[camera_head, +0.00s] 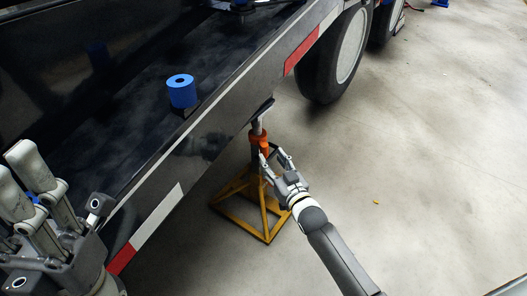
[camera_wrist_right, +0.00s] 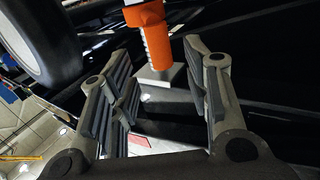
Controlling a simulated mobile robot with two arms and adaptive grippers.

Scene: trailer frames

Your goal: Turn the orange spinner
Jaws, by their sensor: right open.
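The orange spinner (camera_head: 259,141) is on a jack-like post under the trailer's edge in the head view. In the right wrist view the orange spinner (camera_wrist_right: 148,32) shows as a ribbed orange sleeve beyond the fingertips. My right gripper (camera_head: 271,161) is open beside the spinner; in the wrist view its fingers (camera_wrist_right: 160,85) stand apart with nothing between them. Whether a fingertip touches the spinner I cannot tell. My left gripper (camera_head: 30,180) is at the lower left, over the trailer's side, with its fingers apart and nothing seen between them.
The post stands on a yellow frame (camera_head: 265,224) on the concrete floor. The dark trailer (camera_head: 120,120) carries a blue cylinder (camera_head: 181,92). A trailer wheel (camera_head: 335,60) is behind the post. The floor (camera_head: 430,150) at the right is mostly clear.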

